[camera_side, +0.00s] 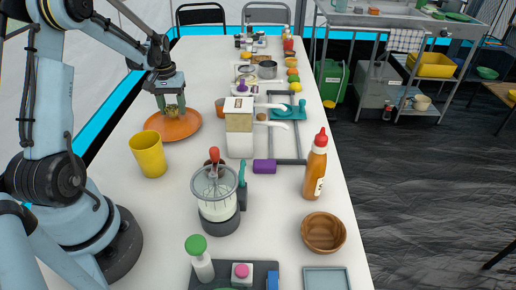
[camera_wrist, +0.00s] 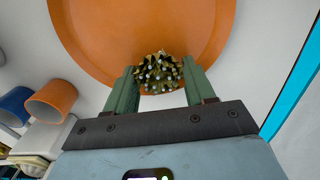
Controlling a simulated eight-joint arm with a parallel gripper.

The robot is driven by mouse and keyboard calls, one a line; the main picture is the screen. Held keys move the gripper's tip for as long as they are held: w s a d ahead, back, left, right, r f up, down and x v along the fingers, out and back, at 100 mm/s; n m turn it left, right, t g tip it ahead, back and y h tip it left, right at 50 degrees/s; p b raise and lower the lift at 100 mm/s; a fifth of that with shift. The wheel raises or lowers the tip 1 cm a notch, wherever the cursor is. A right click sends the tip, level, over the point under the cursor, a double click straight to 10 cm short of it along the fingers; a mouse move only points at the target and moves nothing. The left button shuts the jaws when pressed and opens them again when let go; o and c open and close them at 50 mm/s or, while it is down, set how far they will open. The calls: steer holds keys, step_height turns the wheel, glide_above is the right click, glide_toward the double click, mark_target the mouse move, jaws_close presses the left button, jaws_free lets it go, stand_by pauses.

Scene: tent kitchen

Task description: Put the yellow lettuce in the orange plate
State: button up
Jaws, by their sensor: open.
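The orange plate (camera_side: 185,131) lies on the white table near my arm, and it fills the top of the wrist view (camera_wrist: 100,28). My gripper (camera_side: 174,104) points down over the plate. Its two green fingers are open, one on each side of the yellow lettuce (camera_wrist: 160,74). The lettuce is a small ruffled yellow-brown clump, seen between the fingertips over the plate's near part. In the side view the lettuce (camera_side: 175,109) is partly hidden by the fingers. I cannot tell whether it touches the plate or a finger.
A yellow cup (camera_side: 148,154) stands just in front of the plate. An orange cup (camera_side: 220,106) and a white dispenser box (camera_side: 240,130) stand to its right. A blender (camera_side: 217,196), a sauce bottle (camera_side: 316,168) and a wooden bowl (camera_side: 323,232) are nearer the camera.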

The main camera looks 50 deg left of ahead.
mark_target(172, 106)
step_height(172, 106, up, 12)
steer(key=d+r+m+t+y, duration=0.1)
steer(key=d+r+m+t, duration=0.25)
steer(key=d, duration=1.25)
steer(key=s+d+f+m+t, duration=0.1)
steer(key=s+d+m+t, duration=0.1)
steer(key=d, duration=0.4)
steer(key=s+d+f+m+t+h, duration=0.1)
steer(key=s+d+m, duration=0.2)
steer(key=d, duration=0.4)
steer(key=shift+d+f+t, duration=0.3)
steer(key=shift+f+t, duration=0.05)
steer(key=shift+f, duration=0.05)
